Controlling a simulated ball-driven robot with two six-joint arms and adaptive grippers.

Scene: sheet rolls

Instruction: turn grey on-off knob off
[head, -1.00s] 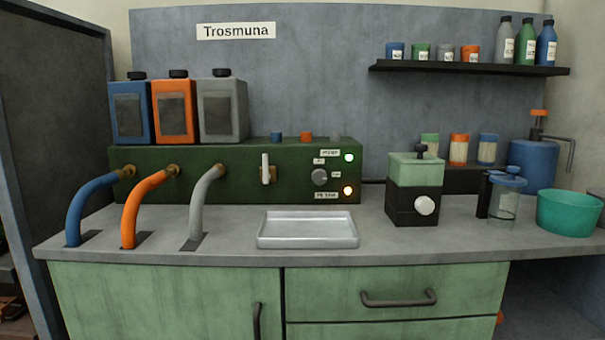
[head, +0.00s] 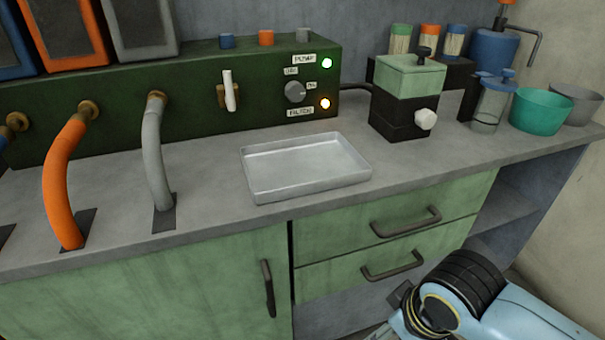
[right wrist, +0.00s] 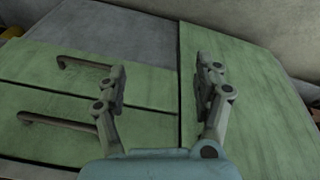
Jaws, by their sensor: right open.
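The grey round knob (head: 295,92) sits on the front of the dark green machine (head: 200,125), between small labels. A green-white light (head: 327,63) glows above it and an orange light (head: 325,103) glows below it. A white lever (head: 229,90) is to its left. In the right wrist view my right gripper (right wrist: 162,82) is open and empty, in front of the green cabinet fronts. In the head view my right arm shows at the bottom right, below the counter and far from the knob. My left gripper is not in view.
A metal tray (head: 305,190) lies on the counter below the knob. A green and black box (head: 405,105) with a white knob stands to the right. Orange (head: 62,175) and grey (head: 152,155) hoses curve down at the left. Drawer handles (head: 405,222) stick out below.

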